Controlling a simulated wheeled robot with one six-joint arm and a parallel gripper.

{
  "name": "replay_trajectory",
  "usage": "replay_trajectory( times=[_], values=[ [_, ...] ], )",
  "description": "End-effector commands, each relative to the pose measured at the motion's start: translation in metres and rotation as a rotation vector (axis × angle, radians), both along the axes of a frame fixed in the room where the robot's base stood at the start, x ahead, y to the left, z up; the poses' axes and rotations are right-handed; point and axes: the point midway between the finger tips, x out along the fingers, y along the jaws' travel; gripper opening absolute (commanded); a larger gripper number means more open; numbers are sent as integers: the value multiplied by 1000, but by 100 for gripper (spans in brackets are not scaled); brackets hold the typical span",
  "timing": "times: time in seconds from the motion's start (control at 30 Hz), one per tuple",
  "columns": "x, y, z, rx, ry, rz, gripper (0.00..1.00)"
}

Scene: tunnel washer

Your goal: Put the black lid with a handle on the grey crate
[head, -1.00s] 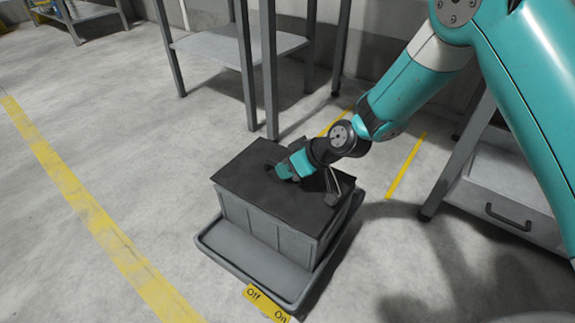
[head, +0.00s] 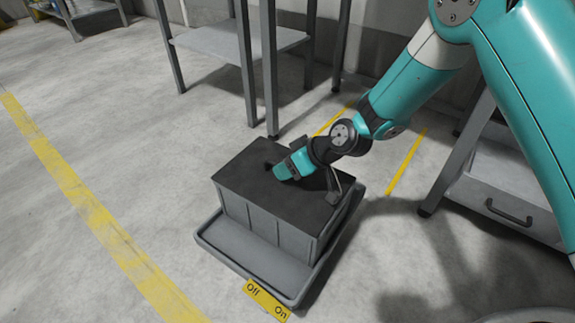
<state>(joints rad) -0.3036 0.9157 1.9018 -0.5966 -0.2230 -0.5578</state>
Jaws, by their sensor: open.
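The black lid (head: 245,180) lies flat over the top of the grey crate (head: 265,228) and covers its opening. A small dark shape, perhaps part of the handle, shows on the lid just left of my gripper. My gripper (head: 281,171) is low over the middle of the lid, at its surface or slightly above it. Its fingers are mostly hidden by its own teal body, so contact with the handle cannot be seen. The crate stands upright on a grey tray-like platform (head: 228,252).
A yellow Off/On label (head: 265,300) is at the platform's front edge. A grey shelf table (head: 240,45) stands behind. A drawer unit (head: 510,205) stands at right. Yellow floor lines run at left (head: 95,215) and right (head: 406,163). The floor at left is clear.

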Motion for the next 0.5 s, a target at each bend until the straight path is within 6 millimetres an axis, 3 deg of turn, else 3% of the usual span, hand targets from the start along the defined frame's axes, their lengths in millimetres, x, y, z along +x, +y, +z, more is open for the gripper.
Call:
replay_trajectory(
  times=[0.17,0.5],
  values=[
    [-7,-19,26,0,0,-4,44],
    [-32,-77,87,1,-1,-5,44]
  ],
)
